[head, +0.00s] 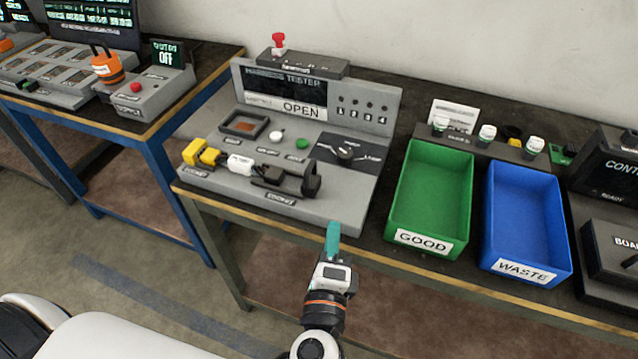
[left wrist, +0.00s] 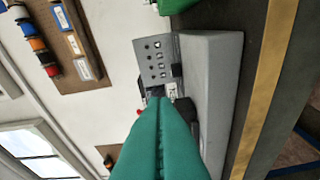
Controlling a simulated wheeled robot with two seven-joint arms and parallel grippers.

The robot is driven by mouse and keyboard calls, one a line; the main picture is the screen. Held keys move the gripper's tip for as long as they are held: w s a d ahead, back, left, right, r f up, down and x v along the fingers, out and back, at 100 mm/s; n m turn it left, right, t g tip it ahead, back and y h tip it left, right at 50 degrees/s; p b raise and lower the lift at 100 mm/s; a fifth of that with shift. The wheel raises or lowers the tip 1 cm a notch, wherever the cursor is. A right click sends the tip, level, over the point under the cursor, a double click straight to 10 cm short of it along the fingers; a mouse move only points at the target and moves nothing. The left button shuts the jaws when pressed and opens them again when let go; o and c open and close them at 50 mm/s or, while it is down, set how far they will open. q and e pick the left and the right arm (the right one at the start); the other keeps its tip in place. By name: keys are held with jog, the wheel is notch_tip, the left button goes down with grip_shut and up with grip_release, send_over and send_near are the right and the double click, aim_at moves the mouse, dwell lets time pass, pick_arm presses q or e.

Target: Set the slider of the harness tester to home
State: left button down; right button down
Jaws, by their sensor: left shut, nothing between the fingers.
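The grey harness tester (head: 300,205) stands on the dark bench, and its display panel reads OPEN. I cannot tell for sure which part is the slider. My left gripper (head: 333,238) has teal fingers pressed together, empty, at the tester's front edge. In the left wrist view the shut fingers (left wrist: 160,110) point at the tester (left wrist: 212,85) and hide part of its deck. My right gripper is out of view.
A green GOOD bin (head: 405,205) and a blue WASTE bin (head: 495,225) stand right of the tester. A red-topped post (head: 279,43) is on the tester's back. A blue-framed bench with another device (head: 150,95) is at left.

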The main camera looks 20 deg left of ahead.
aim_at(311, 178)
pick_arm(q)
jog(key=shift+r, duration=0.4)
jog(key=p+x, duration=0.2)
jog(key=x, duration=0.3)
jog(key=p+x, duration=0.2)
jog(key=x, duration=0.3)
jog(key=shift+r, duration=0.25)
jog(key=a+p, duration=0.1)
jog(key=a, duration=0.2)
jog(key=shift+r+p, duration=0.25)
jog(key=shift+p, duration=0.1)
jog(key=shift+a, duration=0.4)
jog(key=shift+a, duration=0.1)
